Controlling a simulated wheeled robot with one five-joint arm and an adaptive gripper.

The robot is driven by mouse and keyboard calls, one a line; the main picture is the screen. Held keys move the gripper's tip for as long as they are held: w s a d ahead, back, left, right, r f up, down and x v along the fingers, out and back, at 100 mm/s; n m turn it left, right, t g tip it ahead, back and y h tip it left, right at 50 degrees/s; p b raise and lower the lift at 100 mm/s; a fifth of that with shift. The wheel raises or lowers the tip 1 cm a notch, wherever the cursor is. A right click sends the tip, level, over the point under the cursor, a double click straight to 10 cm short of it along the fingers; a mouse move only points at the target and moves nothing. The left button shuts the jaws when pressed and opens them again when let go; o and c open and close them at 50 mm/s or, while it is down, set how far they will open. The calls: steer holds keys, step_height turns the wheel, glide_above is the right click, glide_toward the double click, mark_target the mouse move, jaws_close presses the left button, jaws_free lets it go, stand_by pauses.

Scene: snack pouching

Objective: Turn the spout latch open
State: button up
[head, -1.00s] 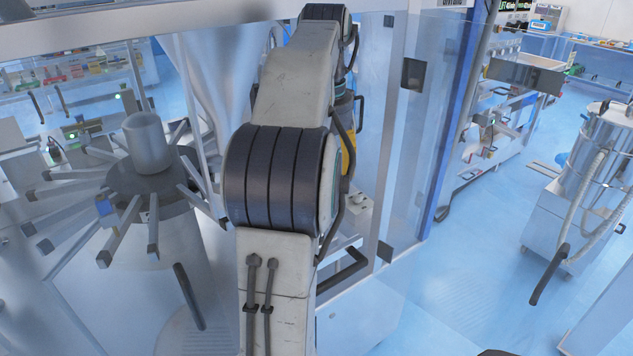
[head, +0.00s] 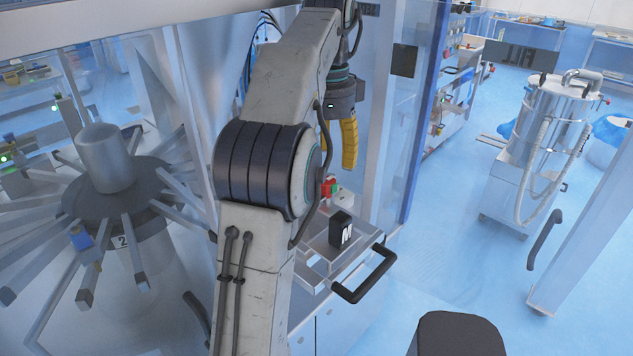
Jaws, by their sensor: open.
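My gripper (head: 346,160) hangs below the end of my arm, with its dark wrist above and yellow fingers pointing down. It is open, and I see nothing between the fingers. The fingers overlap in this view and part of the gripper is hidden behind my arm. It is in front of the machine's frame, above a small box with a red button. I cannot make out the spout latch; my arm covers much of the machine's middle. A pale, funnel-like sheet (head: 190,60) shows left of my arm, partly hidden.
A metal tray (head: 312,262) with a black handle (head: 365,277) juts out below; a black block (head: 341,230) marked with a white letter stands on it. A carousel (head: 106,160) with radial arms is at left. A steel vacuum unit (head: 553,125) stands right. Open blue floor lies between.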

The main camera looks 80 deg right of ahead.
mark_target(327, 180)
steer(key=shift+f+b, duration=0.8)
steer(key=shift+f, duration=2.05)
steer(key=shift+s, duration=0.1)
jaws_close()
